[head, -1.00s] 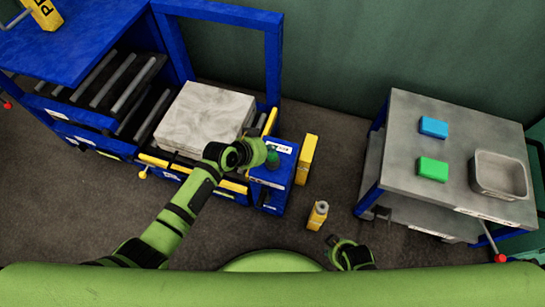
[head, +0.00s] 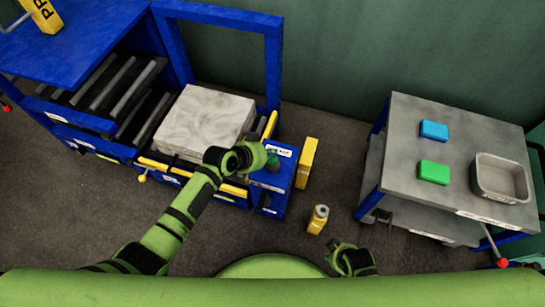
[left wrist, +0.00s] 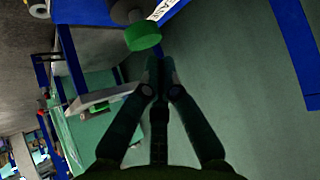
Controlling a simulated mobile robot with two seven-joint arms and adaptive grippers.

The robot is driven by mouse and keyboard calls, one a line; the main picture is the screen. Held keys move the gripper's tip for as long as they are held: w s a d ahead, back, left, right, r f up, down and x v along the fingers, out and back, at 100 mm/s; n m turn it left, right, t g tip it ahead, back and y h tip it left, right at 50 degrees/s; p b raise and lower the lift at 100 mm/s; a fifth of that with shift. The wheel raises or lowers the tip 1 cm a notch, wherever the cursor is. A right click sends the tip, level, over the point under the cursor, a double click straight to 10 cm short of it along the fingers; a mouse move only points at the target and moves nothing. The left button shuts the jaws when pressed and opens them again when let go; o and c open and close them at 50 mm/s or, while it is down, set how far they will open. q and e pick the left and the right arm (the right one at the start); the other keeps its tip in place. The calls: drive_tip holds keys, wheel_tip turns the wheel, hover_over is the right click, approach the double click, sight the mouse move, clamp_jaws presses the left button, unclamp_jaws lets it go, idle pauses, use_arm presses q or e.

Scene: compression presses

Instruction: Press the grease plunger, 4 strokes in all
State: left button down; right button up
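The blue unit (head: 283,178) with a white label stands at the right end of the blue press. In the left wrist view, a green round knob on a grey shaft (left wrist: 143,36), apparently the grease plunger, shows at the top. My left gripper (head: 272,160) is over the blue unit in the head view. In the left wrist view its dark fingers (left wrist: 160,65) are together and empty, close to the knob; I cannot tell whether they touch it. The head view does not show the knob clearly. My right gripper (head: 340,246) is low near my body, its fingers unclear.
A grey block (head: 206,122) rests on the press bed beside rollers. A yellow box (head: 307,163) stands right of the blue unit, and a yellow bottle (head: 318,220) on the floor. The right table (head: 420,207) holds blue and green blocks and a metal tray (head: 500,196).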

sight(270, 159)
idle(0.6)
use_arm(q)
drive_tip(key=shift+f+b, duration=0.3)
drive_tip(key=shift+f, duration=0.15)
drive_tip(key=shift+f+b, duration=0.7)
drive_tip(key=shift+f, duration=0.25)
idle(0.8)
drive_tip(key=shift+r, duration=0.1)
drive_tip(key=shift+r+p, duration=1.2)
drive_tip(key=shift+p, duration=0.1)
drive_tip(key=shift+r, duration=0.1)
wheel_tip(270, 159, up, 5)
drive_tip(key=p, duration=0.5)
